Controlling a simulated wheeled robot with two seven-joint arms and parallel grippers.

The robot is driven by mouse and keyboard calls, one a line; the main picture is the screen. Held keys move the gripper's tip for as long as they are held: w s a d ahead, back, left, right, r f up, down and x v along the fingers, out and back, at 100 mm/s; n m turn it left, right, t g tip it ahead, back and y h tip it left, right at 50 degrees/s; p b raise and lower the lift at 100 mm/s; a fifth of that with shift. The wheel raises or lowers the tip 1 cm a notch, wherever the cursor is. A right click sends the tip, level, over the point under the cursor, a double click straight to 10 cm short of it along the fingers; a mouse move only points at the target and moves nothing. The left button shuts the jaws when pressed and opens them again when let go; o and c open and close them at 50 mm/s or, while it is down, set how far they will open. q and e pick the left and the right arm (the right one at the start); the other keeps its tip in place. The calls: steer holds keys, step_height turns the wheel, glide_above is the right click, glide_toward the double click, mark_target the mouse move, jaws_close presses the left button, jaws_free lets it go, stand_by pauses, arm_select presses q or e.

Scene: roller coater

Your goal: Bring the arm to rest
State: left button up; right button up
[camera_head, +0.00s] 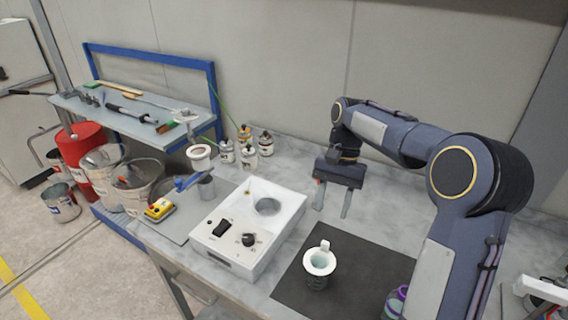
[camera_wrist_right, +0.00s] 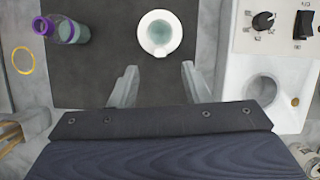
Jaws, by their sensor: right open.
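My right gripper (camera_head: 331,199) hangs above the back of the workbench, behind the black mat, with its fingers apart and nothing between them. Its two fingers also show in the right wrist view (camera_wrist_right: 158,88). A white-rimmed cup (camera_head: 319,264) stands upright on the black mat, apart from the gripper; it also shows beyond the fingers in the right wrist view (camera_wrist_right: 160,34). The white coater machine (camera_head: 240,226) with a round well, a knob and a switch stands left of the mat. My left gripper is in neither view.
A purple-capped bottle (camera_wrist_right: 62,29) stands on the black mat (camera_head: 293,287), partly hidden by my arm in the head view. Several small bottles (camera_head: 247,150) stand at the back of the bench. A yellow device (camera_head: 160,209) lies at the left, near a tool shelf (camera_head: 140,125).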

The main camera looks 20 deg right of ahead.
steer(key=s+a+r+n+t, duration=0.3)
steer(key=s+t, duration=0.1)
steer(key=s, duration=0.7)
steer(key=s+a+f+n+t, duration=0.2)
steer(key=s, duration=0.3)
steer(key=s+a+f+n+t, duration=0.2)
steer(key=s+a+f, duration=0.1)
steer(key=s, duration=0.2)
steer(key=shift+s+a+t+y+b, duration=0.25)
steer(key=shift+s+t+y+b, duration=0.05)
steer(key=shift+t+y+b, duration=0.1)
